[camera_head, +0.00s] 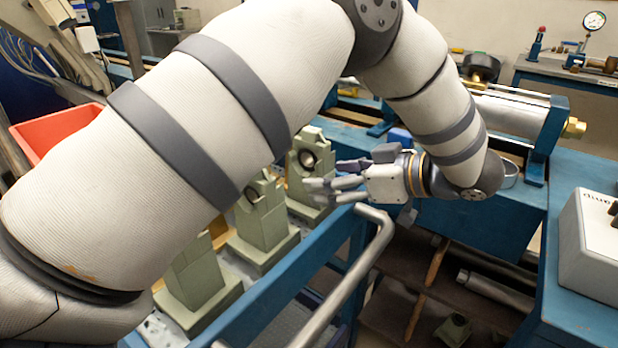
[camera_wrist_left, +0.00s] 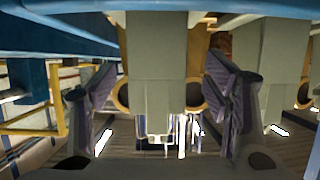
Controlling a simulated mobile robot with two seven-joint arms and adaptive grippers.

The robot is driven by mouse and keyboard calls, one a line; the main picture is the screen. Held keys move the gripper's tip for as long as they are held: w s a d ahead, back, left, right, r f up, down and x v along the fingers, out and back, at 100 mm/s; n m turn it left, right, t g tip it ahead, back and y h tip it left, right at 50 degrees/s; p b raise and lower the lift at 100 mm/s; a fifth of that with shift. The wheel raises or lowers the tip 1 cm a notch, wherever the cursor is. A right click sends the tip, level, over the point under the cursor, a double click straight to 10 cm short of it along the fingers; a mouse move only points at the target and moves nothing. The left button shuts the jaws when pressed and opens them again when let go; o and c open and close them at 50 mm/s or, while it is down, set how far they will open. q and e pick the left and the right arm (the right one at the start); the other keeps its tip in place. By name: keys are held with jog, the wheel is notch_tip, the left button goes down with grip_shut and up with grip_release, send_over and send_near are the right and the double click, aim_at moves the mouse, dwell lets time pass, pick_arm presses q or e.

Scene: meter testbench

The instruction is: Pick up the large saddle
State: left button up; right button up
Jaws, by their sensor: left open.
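Grey-green saddles stand upright in a row on the blue bench, each with a round, dark-rimmed opening near its top. The far one (camera_head: 307,160) is closest to my left gripper (camera_head: 322,184); the middle one (camera_head: 262,228) and near one (camera_head: 197,272) are partly behind my left arm. I cannot tell for sure which is the large saddle. My left gripper is open, its fingers pointing left at the far saddle. In the left wrist view a saddle (camera_wrist_left: 156,60) appears between the two open fingers (camera_wrist_left: 160,95), with no clear contact.
A blue bench rail and a bent metal pipe (camera_head: 350,285) run in front of the saddles. A red bin (camera_head: 50,132) stands at the left. A grey box (camera_head: 592,245) sits on the blue table at right, with a metal cylinder (camera_head: 505,112) behind.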

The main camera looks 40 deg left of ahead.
aim_at(312, 174)
pick_arm(q)
jog(key=x, duration=0.5)
jog(key=shift+w+a+r+p, duration=0.1)
jog(key=shift+a+r+p, duration=0.05)
jog(key=shift+p, duration=0.15)
grip_shut()
jog(key=shift+r, duration=0.1)
jog(key=shift+r, duration=0.1)
